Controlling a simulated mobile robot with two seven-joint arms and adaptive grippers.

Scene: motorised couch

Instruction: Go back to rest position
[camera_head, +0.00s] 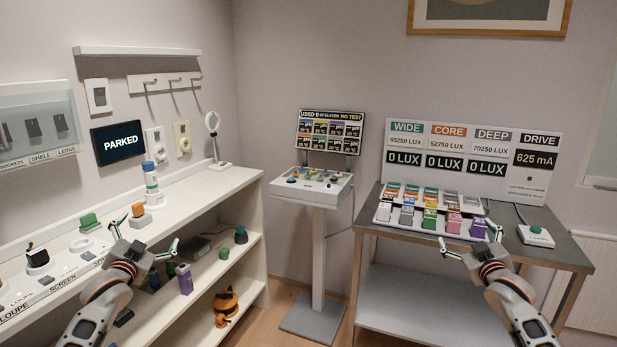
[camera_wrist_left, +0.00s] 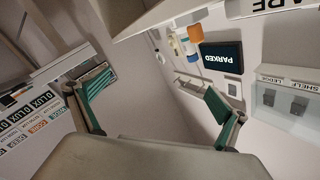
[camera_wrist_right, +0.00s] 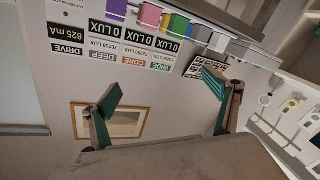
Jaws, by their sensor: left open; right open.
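My left gripper (camera_head: 146,234) is open and empty, raised in front of the white shelf unit on the left. In the left wrist view its two green-padded fingers (camera_wrist_left: 155,98) are spread apart with nothing between them. My right gripper (camera_head: 470,238) is open, near the front edge of the metal table on the right. In the right wrist view its fingers (camera_wrist_right: 165,98) are spread wide and hold nothing. I cannot tell in the head view how far either gripper stands from the furniture behind it.
The metal table (camera_head: 560,248) bears coloured boxes, a lux board (camera_head: 470,135) and a button box (camera_head: 536,235). A white pedestal (camera_head: 318,250) stands between them. Floor shows around its base.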

